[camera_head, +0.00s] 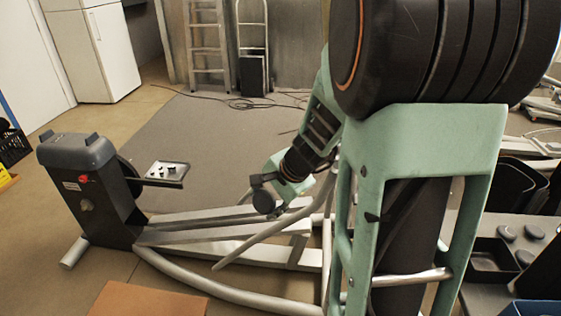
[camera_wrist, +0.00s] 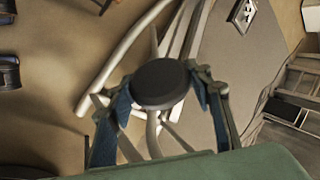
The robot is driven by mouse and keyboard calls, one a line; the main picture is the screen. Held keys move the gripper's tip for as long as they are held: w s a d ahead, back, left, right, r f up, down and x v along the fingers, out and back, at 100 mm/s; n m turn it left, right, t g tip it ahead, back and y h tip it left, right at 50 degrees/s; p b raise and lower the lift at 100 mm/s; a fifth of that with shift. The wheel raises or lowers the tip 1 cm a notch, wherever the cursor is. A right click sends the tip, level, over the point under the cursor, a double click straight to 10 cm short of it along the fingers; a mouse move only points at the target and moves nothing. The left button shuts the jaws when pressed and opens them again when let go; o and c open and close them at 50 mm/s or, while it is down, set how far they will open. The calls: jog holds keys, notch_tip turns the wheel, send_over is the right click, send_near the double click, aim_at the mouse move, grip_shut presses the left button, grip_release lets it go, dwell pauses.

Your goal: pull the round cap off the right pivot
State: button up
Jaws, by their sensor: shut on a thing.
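The round cap (camera_wrist: 160,82) is a dark disc between the blue-padded fingers of my gripper (camera_wrist: 162,88) in the wrist view. My gripper is shut on it, with a finger at each side. Grey tubes of the elliptical machine show behind and below the cap. Whether the cap still touches the pivot cannot be told, as the pivot is hidden. In the head view my gripper (camera_head: 264,192) is small and dark, just above the machine's frame (camera_head: 215,235), with a dark round shape at its end.
The machine's grey housing (camera_head: 85,185) stands at left, with a small plate of parts (camera_head: 165,173) beside it. A dark tray (camera_head: 492,262) and several round dark pieces lie at right. A brown board (camera_head: 145,299) is at the front.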

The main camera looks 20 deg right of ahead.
jog(key=s+d+f+m+t+y+p, duration=0.1)
jog(key=s+d+m+t, duration=0.2)
jog(key=d+m, duration=0.5)
jog(key=s+d+f+m+t+y+p, duration=0.1)
jog(key=s+d+m+t+y+p, duration=0.1)
jog(key=s+d+m, duration=0.3)
jog(key=d+m+t, duration=0.1)
jog(key=d+m, duration=0.3)
jog(key=shift+s+d+f+y, duration=0.2)
jog(key=shift+s+f+y, duration=0.05)
jog(key=shift+s+y, duration=0.05)
jog(key=shift+a, duration=0.1)
